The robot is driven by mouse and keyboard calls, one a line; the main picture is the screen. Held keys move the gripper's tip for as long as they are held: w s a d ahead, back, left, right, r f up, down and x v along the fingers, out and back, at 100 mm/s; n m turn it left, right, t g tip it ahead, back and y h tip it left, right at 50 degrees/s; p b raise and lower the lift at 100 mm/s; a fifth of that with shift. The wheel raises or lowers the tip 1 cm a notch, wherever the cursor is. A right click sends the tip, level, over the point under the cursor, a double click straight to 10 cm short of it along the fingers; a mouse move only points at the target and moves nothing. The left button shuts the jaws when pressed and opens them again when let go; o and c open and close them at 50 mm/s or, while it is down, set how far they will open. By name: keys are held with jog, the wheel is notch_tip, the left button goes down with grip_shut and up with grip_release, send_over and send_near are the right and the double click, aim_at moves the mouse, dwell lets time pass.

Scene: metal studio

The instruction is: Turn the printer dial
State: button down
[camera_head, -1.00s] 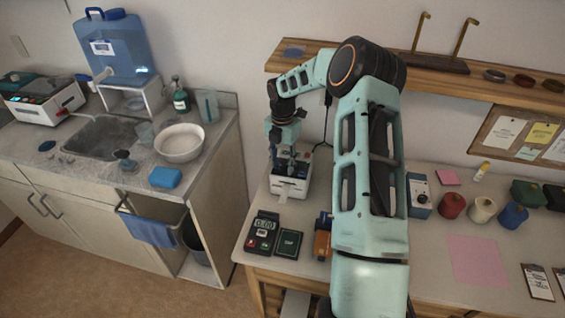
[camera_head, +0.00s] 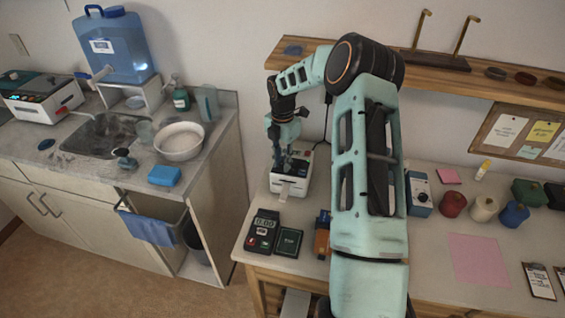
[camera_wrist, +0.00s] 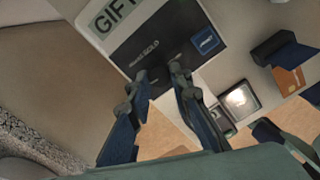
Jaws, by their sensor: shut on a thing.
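The printer (camera_head: 287,187) is a small white box with a dark top, standing at the left part of the workbench. My gripper (camera_head: 282,167) reaches down onto its top from above. In the wrist view, the printer's dark panel (camera_wrist: 140,44) carries pale lettering that includes "GOLD" and a blue button (camera_wrist: 206,41) marked "PRINT". A "GIFT" label (camera_wrist: 112,14) shows on the white part. My gripper's fingertips (camera_wrist: 160,74) are at the panel, a little apart, shut on the dial. The dial is small, dark and mostly hidden between them, so its setting cannot be read.
A card reader (camera_head: 263,226) and a dark green box (camera_head: 289,242) lie in front of the printer. An orange and dark object (camera_head: 322,238) stands to their right. A wooden shelf (camera_head: 300,57) runs above the bench. A sink counter (camera_head: 110,170) is at the left.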

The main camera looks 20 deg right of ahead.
jog(key=m+b, duration=0.1)
jog(key=m, duration=0.3)
jog(key=shift+w+b, duration=0.1)
jog(key=shift+b, duration=0.25)
jog(key=m+b, duration=0.1)
jog(key=m, duration=0.4)
jog(key=m+b, duration=0.1)
jog(key=m, duration=0.3)
jog(key=shift+w+m+b, duration=0.1)
jog(key=shift+m+b, duration=0.2)
jog(key=shift+b, duration=0.1)
jog(key=m+b, duration=0.1)
jog(key=m, duration=0.7)
jog(key=shift+d, duration=0.1)
jog(key=m, duration=0.4)
jog(key=shift+m+b, duration=0.3)
jog(key=shift+b, duration=0.05)
jog(key=m, duration=0.4)
jog(key=shift+d+m, duration=0.1)
jog(key=shift+m, duration=2)
